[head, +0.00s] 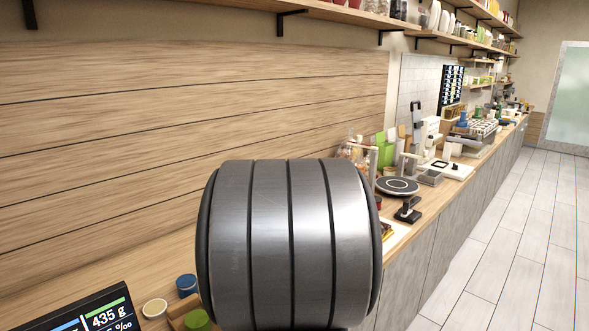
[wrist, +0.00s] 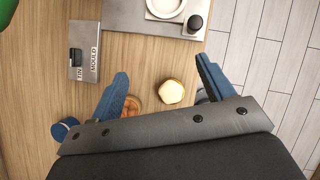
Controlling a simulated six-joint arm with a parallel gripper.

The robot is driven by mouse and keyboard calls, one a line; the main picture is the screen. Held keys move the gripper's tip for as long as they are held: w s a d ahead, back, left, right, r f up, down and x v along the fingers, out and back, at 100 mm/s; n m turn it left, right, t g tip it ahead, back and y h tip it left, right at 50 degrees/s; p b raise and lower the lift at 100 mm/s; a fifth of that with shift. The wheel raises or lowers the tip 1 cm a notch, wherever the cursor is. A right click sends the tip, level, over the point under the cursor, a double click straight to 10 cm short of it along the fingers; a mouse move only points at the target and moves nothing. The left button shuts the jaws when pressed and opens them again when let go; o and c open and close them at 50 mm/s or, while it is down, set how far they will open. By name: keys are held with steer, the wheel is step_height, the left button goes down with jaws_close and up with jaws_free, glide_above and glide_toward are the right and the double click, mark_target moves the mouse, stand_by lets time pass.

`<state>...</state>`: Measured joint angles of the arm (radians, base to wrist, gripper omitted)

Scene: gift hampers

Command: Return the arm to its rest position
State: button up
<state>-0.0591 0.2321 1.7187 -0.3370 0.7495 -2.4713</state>
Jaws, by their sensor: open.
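My gripper (wrist: 162,66) shows in the wrist view with its two blue fingers spread apart. It is open and no object is held between the fingers. Below it is a wooden counter (wrist: 125,55). A small cream, yellow-edged item (wrist: 171,93) lies on the counter, seen between the fingers. A round brown item (wrist: 132,106) shows beside the left finger, partly hidden by it. In the head view a large grey banded cylinder, part of my own arm, fills the lower middle, and the gripper cannot be seen there.
A grey labelled box (wrist: 86,52), a blue lid (wrist: 65,129) and a grey slab (wrist: 178,18) bearing a white dish (wrist: 165,7) surround the gripper. In the head view a scale display (head: 105,318) stands lower left and a black turntable (head: 397,186) farther along. The floor (head: 500,240) at right is clear.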

steer(key=w+d+m+g+h, duration=0.1)
steer(key=w+d+m, duration=0.3)
steer(key=d, duration=1.3)
steer(key=shift+w+f+h, duration=0.2)
steer(key=shift+h, duration=0.2)
